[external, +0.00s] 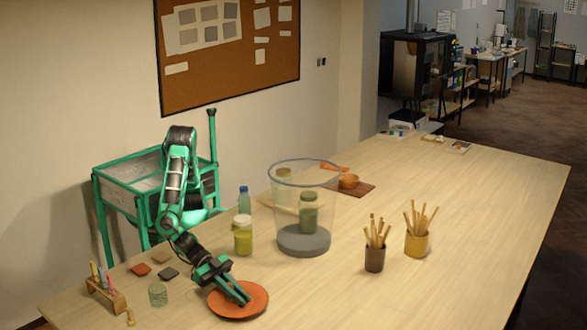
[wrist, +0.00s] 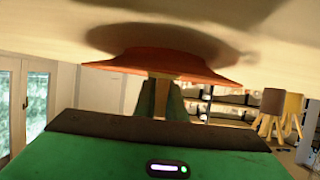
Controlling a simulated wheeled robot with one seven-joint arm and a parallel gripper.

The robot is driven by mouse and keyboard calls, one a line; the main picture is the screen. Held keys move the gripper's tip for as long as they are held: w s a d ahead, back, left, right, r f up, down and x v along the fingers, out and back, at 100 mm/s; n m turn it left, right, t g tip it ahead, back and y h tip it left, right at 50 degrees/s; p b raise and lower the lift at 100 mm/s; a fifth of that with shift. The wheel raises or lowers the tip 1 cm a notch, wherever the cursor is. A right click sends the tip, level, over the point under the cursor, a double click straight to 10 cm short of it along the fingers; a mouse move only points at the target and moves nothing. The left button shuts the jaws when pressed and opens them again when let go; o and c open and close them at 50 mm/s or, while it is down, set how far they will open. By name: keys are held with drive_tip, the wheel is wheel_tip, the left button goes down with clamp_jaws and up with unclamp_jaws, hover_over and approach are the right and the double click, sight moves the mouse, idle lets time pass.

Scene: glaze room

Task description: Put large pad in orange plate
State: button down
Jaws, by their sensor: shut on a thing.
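My gripper (external: 243,299) reaches down over the plate and is shut. In the wrist view, my gripper (wrist: 161,98) has a narrow tan-brown thing between its fingers, taken to be the large pad (wrist: 161,92). Its outline is mostly hidden by the fingers. I cannot tell whether it touches the plate.
Small flat squares lie left of my arm: a reddish one (external: 140,269), a tan one (external: 161,257) and a dark one (external: 168,273).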

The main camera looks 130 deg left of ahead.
drive_tip(key=shift+f, duration=0.15)
drive_tip(key=c, duration=1.8)
unclamp_jaws()
